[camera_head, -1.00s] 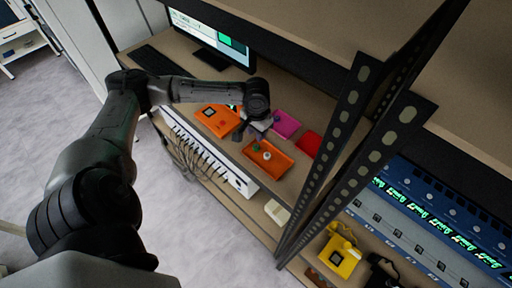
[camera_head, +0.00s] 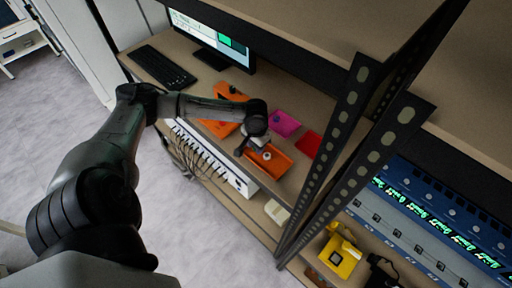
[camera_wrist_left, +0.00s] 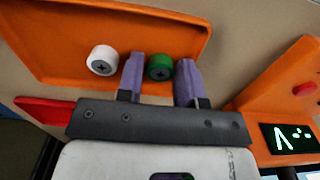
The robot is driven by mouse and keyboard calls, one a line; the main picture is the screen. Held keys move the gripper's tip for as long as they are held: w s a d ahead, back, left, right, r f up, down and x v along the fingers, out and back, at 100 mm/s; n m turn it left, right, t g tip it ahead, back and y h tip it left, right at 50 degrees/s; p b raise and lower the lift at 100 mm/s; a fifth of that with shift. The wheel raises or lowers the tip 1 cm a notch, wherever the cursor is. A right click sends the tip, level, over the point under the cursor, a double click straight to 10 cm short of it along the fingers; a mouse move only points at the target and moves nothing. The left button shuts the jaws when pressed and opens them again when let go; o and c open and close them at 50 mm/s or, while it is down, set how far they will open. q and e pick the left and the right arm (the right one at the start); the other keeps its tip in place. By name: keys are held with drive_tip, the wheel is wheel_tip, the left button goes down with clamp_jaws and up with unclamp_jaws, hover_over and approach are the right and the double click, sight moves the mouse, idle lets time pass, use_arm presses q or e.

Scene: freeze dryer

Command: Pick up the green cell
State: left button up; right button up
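The green cell (camera_wrist_left: 160,67) is a small round green piece with a dark cross-marked face, at the orange tray (camera_wrist_left: 60,45) in the left wrist view. My left gripper (camera_wrist_left: 160,75) has its two purple fingers on either side of the green cell, with narrow gaps; it looks open. A white cell (camera_wrist_left: 102,60) sits just left of the left finger. In the head view, my left gripper (camera_head: 245,148) is over the left end of the orange tray (camera_head: 272,165) and hides the green cell. The white cell also shows there (camera_head: 267,155). My right gripper is not in view.
An orange device with a small screen (camera_wrist_left: 285,110) stands beside the tray; a magenta tray (camera_head: 284,123) and a red tray (camera_head: 308,143) lie behind. A keyboard (camera_head: 163,67) and monitor are at the back left. A perforated metal upright (camera_head: 335,150) rises to the right.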

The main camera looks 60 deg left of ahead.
use_arm(q)
drive_tip(key=c, duration=0.6)
drive_tip(key=shift+r, duration=0.1)
